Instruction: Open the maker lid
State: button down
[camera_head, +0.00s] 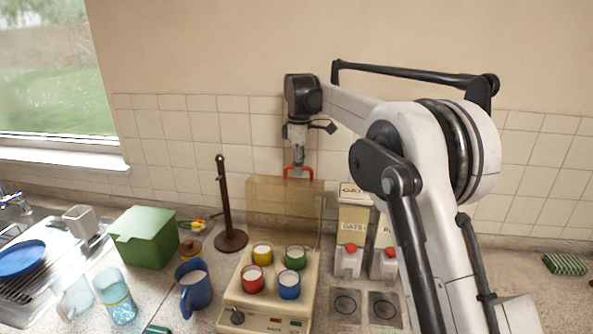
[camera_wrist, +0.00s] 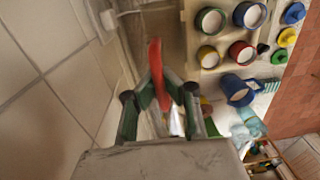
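The maker (camera_head: 262,312) is a cream box on the counter with several coloured cups of white contents on its top and a dark knob at its front. Its see-through brownish lid (camera_head: 283,208) stands raised, about upright, at the back of the box near the tiled wall. A red handle (camera_head: 312,172) is on the lid's upper edge; it also shows in the wrist view (camera_wrist: 156,62). My gripper (camera_head: 298,164) is at this handle from above. In the wrist view its fingers (camera_wrist: 157,88) close in on both sides of the handle; the exact contact is blurred.
A dark post stand (camera_head: 225,200) and a green box (camera_head: 145,237) stand left of the maker. A blue mug (camera_head: 196,290) is at front left. Dispensers with red knobs (camera_head: 350,235) stand close on the right. The tiled wall (camera_head: 235,127) is just behind the lid.

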jog(key=shift+w+r, duration=0.1)
jog(key=shift+r, duration=0.05)
jog(key=c, duration=1.9)
grip_release()
jog(key=shift+c, duration=0.2)
jog(key=shift+o, duration=0.8)
notch_tip(320, 180, up, 12)
jog(key=shift+w, duration=0.1)
